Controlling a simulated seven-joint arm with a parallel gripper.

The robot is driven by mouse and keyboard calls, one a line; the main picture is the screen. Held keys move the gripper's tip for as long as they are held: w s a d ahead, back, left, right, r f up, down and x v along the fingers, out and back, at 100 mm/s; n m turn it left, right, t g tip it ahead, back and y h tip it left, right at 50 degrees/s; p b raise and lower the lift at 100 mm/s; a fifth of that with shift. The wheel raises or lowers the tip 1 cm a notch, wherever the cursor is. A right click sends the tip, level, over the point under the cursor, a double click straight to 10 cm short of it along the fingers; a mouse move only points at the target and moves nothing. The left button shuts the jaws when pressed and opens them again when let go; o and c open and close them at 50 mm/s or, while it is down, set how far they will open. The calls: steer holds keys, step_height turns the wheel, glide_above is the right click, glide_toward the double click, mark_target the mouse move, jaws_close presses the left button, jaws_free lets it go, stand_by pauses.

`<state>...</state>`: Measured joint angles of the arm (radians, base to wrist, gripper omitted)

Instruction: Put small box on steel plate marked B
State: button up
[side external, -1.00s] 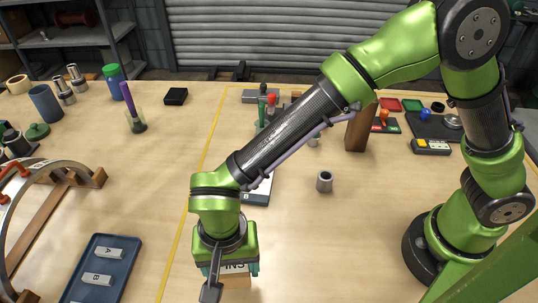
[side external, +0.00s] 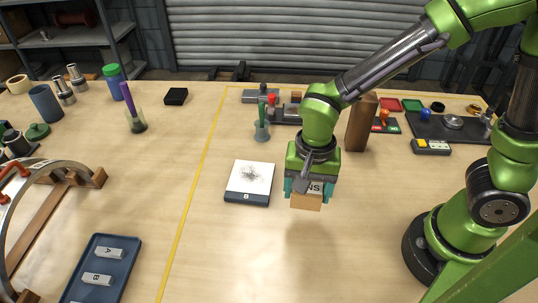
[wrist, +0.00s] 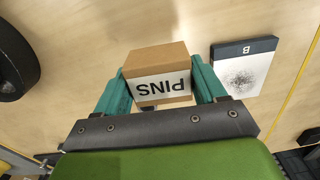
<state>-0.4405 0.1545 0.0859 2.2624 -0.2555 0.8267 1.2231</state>
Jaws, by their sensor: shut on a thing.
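The small box (side external: 306,201) is brown cardboard with a white label reading PINS. My gripper (side external: 310,187) is shut on it, with teal fingers on its two sides; the box also shows between the fingers (wrist: 161,90) in the wrist view (wrist: 158,62). The box hangs above the table, with a soft shadow below. The steel plate marked B (side external: 252,174) lies flat on the table, left of the box in the side view. It has a pale, scribbled top and a dark front strip with the letter. In the wrist view the plate (wrist: 240,75) is right of the box, apart from it.
A blue tray (side external: 128,247) with blocks labelled A and B is at the front left. A cup with a green item (side external: 262,131) stands behind the plate. A wooden block (side external: 361,122) stands behind my gripper. A yellow line (side external: 191,187) runs left of the plate. The front middle table is clear.

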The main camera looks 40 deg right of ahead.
steer(key=w+d, duration=0.1)
steer(key=d, duration=0.3)
steer(key=n, duration=0.1)
glide_above(251, 179)
steer(key=shift+s+f, duration=0.1)
steer(key=shift+f, duration=2.2)
steer(key=shift+f, duration=0.1)
steer(key=o, duration=1.2)
steer(key=shift+f, duration=0.1)
steer(key=shift+o, duration=0.2)
